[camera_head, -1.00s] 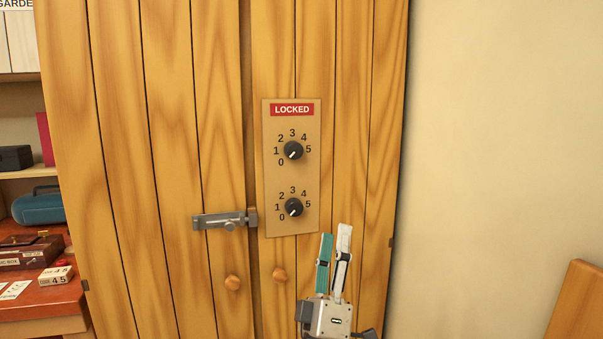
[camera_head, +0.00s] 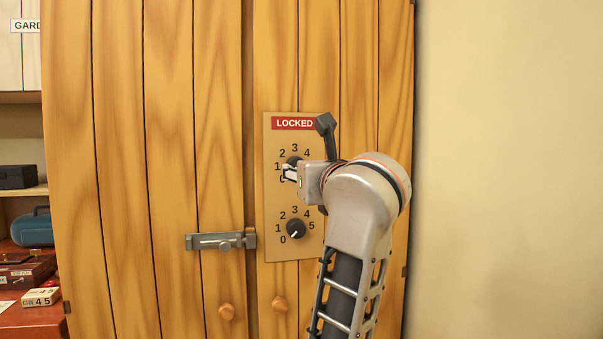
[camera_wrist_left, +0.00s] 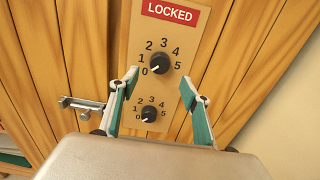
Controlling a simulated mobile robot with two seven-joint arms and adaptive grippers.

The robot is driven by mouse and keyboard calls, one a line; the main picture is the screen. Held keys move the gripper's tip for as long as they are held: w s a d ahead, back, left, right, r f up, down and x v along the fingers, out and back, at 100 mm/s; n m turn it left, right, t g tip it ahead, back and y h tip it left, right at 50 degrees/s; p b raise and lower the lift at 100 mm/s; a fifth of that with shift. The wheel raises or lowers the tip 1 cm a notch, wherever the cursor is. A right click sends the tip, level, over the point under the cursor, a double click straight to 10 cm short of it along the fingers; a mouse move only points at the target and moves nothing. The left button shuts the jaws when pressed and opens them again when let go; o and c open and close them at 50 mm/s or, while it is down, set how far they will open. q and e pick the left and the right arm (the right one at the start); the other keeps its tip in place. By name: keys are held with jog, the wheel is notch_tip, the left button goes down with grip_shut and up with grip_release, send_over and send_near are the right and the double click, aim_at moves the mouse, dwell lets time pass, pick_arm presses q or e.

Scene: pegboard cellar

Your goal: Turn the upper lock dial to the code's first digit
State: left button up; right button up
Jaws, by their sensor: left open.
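The upper lock dial (camera_wrist_left: 158,62) is a black knob with a white pointer, set on a tan panel (camera_head: 275,190) on the wooden cabinet. In the left wrist view the pointer is at 0, on a scale from 0 to 5. The lower dial (camera_head: 296,229) also points at 0. A small block (camera_head: 41,298) reads CODE 4 5. My right gripper is out of view.
A red LOCKED sign (camera_head: 293,123) tops the panel. A grey bolt (camera_head: 220,241) sits left of the panel, with two round wooden knobs below. A red bench (camera_head: 28,325) with boxes is at the left. The plain wall at the right is clear.

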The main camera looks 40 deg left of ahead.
pick_arm(q)
jog(key=b+x, duration=0.1)
jog(key=x, duration=0.6)
jog(key=shift+w+a, duration=0.2)
jog(key=shift+w, duration=0.05)
jog(key=c, duration=1.1)
